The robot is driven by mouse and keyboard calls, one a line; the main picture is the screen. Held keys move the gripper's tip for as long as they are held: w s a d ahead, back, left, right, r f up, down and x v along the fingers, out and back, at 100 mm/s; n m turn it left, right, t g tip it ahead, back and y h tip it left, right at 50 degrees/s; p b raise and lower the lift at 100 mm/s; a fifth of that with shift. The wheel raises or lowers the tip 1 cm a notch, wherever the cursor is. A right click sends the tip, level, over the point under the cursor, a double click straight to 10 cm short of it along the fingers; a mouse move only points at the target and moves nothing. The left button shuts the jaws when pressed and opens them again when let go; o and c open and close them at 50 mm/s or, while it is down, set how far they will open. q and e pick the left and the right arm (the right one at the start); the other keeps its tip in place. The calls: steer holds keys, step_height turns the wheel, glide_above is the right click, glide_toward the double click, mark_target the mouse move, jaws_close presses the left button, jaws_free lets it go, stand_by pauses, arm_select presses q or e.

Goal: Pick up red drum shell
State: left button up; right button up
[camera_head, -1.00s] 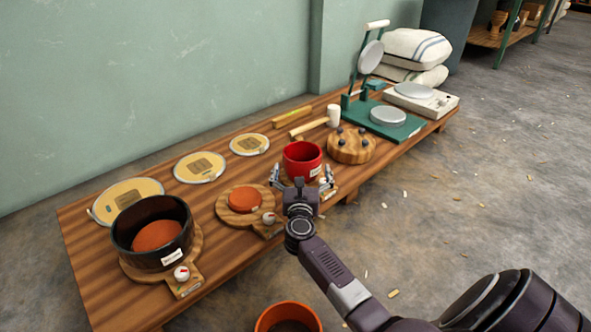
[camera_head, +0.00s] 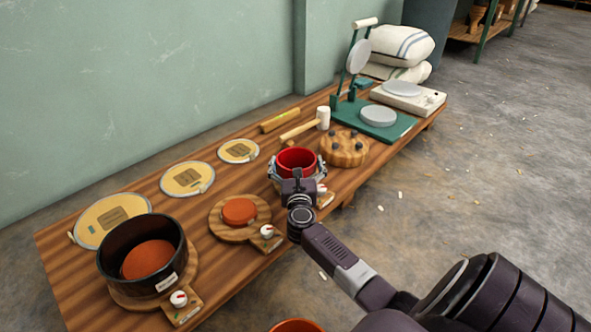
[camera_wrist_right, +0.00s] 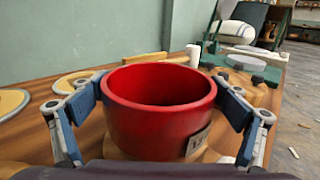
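Whether the fingertips touch the walls is hard to tell. The shell's base is hidden behind the gripper. My left gripper is out of view.
A dark drum shell (camera_head: 118,262) stands at the table's near left. A round wooden board (camera_head: 222,229) with an orange disc is left of the red shell. A wooden block with dark knobs (camera_head: 344,149) and a mallet (camera_head: 322,117) stand close by on the right and behind.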

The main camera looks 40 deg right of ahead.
steer(key=c, duration=0.5)
steer(key=shift+o, duration=0.2)
